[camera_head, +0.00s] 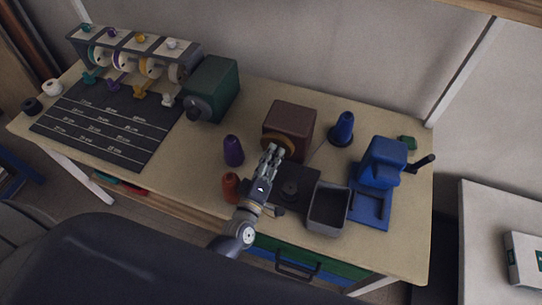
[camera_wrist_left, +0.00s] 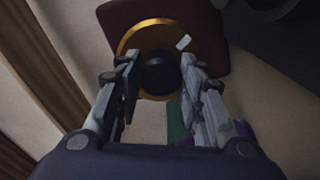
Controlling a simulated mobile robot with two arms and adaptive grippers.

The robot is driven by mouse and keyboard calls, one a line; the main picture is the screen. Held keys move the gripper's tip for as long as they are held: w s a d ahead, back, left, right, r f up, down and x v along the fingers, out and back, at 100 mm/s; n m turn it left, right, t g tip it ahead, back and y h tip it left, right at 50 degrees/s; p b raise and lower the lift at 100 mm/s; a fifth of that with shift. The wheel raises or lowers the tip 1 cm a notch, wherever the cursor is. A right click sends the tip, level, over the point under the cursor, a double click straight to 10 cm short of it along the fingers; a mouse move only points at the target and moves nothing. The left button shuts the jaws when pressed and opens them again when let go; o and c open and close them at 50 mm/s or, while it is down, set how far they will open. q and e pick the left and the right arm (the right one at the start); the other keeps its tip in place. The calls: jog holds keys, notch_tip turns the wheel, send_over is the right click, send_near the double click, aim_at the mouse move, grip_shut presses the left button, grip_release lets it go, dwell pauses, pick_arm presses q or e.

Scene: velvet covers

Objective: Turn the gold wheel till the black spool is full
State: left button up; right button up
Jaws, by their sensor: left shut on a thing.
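The gold wheel (camera_head: 285,141) is on the front of a brown box (camera_head: 289,118) near the table's middle. My left gripper (camera_head: 271,153) reaches it from the front. In the left wrist view, the gold wheel (camera_wrist_left: 147,38) has a dark round hub (camera_wrist_left: 158,76) and a small white mark; my left fingers stand on either side of the hub, shut on it. A small black round piece (camera_head: 290,188) sits on a dark plate in front of the box; I cannot tell how much is wound on it. Another black spool (camera_head: 32,105) lies at the far left. My right gripper is not in view.
A purple cone (camera_head: 233,150) and an orange cone (camera_head: 231,186) stand left of my gripper. A grey bin (camera_head: 328,209) and blue machine (camera_head: 382,165) stand right. A blue cone (camera_head: 342,129) is behind. A green machine (camera_head: 212,88) and dark mat (camera_head: 75,120) are left.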

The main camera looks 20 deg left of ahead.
pick_arm(q)
jog(key=shift+m, duration=0.7)
jog(key=o, duration=1.1)
jog(key=shift+c, duration=0.2)
jog(key=shift+s, duration=0.1)
jog(key=s, duration=1.1)
jog(key=shift+s+a, duration=0.2)
jog(key=shift+s, duration=0.2)
